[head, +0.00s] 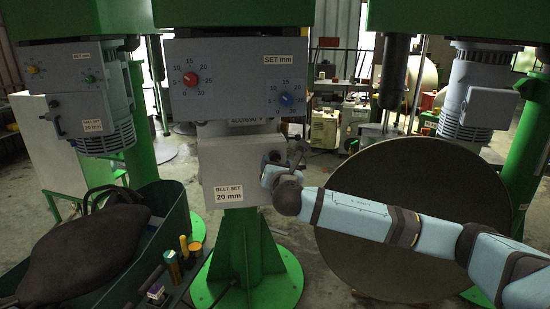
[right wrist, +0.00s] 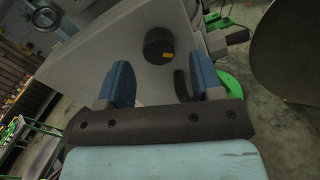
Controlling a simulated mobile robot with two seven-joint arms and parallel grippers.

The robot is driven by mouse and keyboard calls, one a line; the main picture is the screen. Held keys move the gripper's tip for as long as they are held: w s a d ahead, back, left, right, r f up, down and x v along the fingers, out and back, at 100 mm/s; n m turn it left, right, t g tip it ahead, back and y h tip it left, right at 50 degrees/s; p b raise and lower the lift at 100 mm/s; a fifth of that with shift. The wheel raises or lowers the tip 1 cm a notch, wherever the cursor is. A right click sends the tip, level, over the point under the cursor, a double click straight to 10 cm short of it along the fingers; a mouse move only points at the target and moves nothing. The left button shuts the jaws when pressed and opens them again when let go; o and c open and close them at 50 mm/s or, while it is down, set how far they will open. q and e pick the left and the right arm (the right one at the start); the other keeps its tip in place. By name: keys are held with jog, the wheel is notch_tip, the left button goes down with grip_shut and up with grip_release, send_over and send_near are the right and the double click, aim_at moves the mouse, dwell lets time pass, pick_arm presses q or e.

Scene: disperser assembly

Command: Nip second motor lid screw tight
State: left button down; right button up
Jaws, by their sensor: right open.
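The motor lid (head: 212,162) is a pale grey box face with a "BELT SET 20 mm" label, on the green column at centre. In the right wrist view it is the large pale panel (right wrist: 85,60). A dark round screw knob with a yellow mark (right wrist: 158,44) stands on that panel. My right gripper (head: 271,171) is at the lid's right side, where the arm partly covers the lid. In the right wrist view its blue fingers are apart, with the knob beyond the gap between the fingertips (right wrist: 158,75). No contact with the knob is visible. My left gripper is out of view.
A control box with red (head: 190,79) and blue (head: 286,99) dials hangs above the lid. A large dark round disc (head: 410,200) stands behind my right arm. A green tray (head: 172,225) with a black bag (head: 85,245) is at lower left, with small tools beside it.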

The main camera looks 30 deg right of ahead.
jog(key=shift+x, duration=1)
jog(key=shift+w, duration=0.15)
jog(key=shift+d, duration=0.1)
jog(key=c, duration=0.9)
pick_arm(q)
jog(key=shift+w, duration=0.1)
